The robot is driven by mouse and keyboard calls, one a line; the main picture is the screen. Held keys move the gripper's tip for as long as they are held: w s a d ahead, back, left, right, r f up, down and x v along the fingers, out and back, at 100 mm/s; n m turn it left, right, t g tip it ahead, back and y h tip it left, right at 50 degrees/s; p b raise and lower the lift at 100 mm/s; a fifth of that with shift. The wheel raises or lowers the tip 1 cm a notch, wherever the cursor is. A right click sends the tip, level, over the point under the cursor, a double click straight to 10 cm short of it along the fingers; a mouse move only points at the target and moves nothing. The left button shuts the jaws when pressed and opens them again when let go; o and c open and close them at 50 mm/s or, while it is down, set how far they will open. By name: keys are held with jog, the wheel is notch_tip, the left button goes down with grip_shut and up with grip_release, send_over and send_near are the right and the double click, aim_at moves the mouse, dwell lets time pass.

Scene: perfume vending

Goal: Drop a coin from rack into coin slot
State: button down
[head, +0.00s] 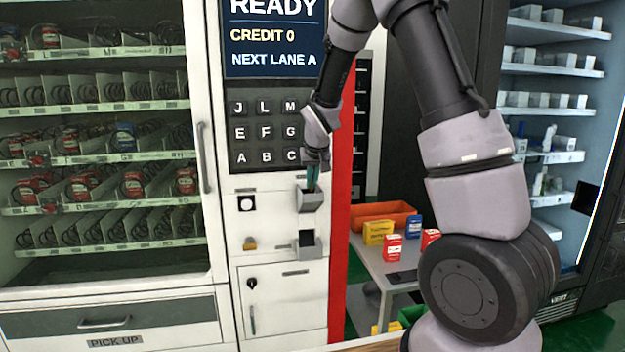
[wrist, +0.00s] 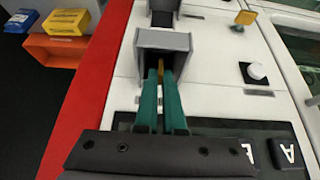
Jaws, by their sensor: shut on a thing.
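My gripper (head: 312,178) is at the vending machine's front panel, below the keypad. In the wrist view, its teal fingers (wrist: 162,88) are closed on a thin gold coin (wrist: 160,68), mostly hidden between them. The fingertips and coin reach into the mouth of a grey hooded box (wrist: 180,40), which seems to be the coin slot. The box also shows in the head view (head: 310,203), right under the fingertips. I cannot tell whether the coin touches the slot. The coin rack is not seen.
The display (head: 272,40) reads READY, CREDIT 0, NEXT LANE A. A second grey tray (head: 316,250), a white round button (head: 246,203) and a yellow knob (head: 250,243) are on the panel. A side table (head: 372,262) with an orange bin (head: 384,214) and several boxes stands at right.

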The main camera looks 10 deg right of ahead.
jog(key=c, duration=0.9)
grip_release()
jog(key=shift+c, duration=0.2)
jog(key=v, duration=1)
jog(key=shift+s+r, duration=0.15)
jog(key=shift+r, duration=0.15)
jog(key=shift+d, duration=0.1)
jog(key=s+d+r+m+y, duration=0.15)
jog(key=s+d+r, duration=0.35)
jog(key=s+r, duration=0.5)
jog(key=s+m+t, duration=0.1)
jog(key=s+m, duration=0.1)
jog(key=s, duration=1.5)
jog(key=shift+s+d+r+m+y, duration=0.25)
jog(key=shift+s+d+m+y, duration=0.1)
jog(key=shift+s, duration=0.05)
